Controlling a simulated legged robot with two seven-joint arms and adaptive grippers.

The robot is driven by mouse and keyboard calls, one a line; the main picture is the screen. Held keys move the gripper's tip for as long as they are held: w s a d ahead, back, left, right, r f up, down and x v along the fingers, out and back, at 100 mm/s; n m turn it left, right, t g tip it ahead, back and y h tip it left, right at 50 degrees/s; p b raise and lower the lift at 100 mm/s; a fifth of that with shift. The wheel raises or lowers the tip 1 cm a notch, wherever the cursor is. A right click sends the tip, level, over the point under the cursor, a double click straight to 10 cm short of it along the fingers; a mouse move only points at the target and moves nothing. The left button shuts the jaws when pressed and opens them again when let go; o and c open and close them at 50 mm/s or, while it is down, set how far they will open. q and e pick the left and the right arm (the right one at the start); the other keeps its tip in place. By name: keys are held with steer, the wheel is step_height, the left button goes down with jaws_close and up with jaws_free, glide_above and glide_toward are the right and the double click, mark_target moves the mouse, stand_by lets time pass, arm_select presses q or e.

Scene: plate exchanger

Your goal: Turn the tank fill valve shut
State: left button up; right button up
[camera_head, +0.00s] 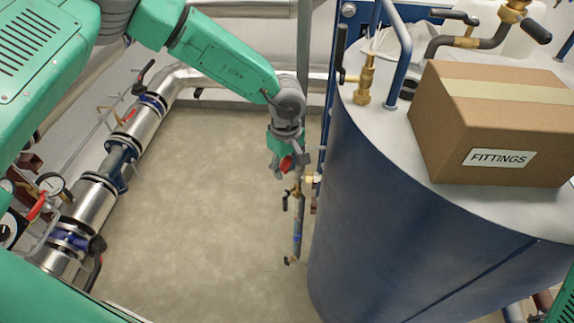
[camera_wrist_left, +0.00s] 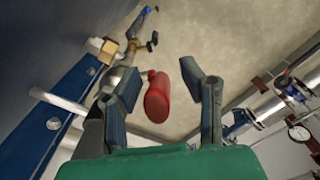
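A red valve handle (camera_head: 286,163) sits on the thin pipework beside the blue tank (camera_head: 375,230). It also shows in the left wrist view as a red rounded bar (camera_wrist_left: 157,98). My left gripper (camera_head: 279,170) is at this handle. In the left wrist view its two fingers (camera_wrist_left: 163,85) are spread, with the red handle between them. The right finger stands clear of the handle; the left finger is close to it, and I cannot tell whether they touch. The valve body is mostly hidden. My right gripper is out of view.
A cardboard box marked FITTINGS (camera_head: 495,125) stands on the tank top, near a brass valve (camera_head: 365,80). Below the handle hangs a thin pipe (camera_head: 298,225) with small dark handles. A steel pipe run with gauges (camera_head: 95,200) lies at left. The floor between is clear.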

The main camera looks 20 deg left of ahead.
arm_select(q)
steer(key=shift+a, duration=0.15)
steer(key=shift+d, duration=0.2)
jaws_close()
steer(key=shift+d, duration=0.2)
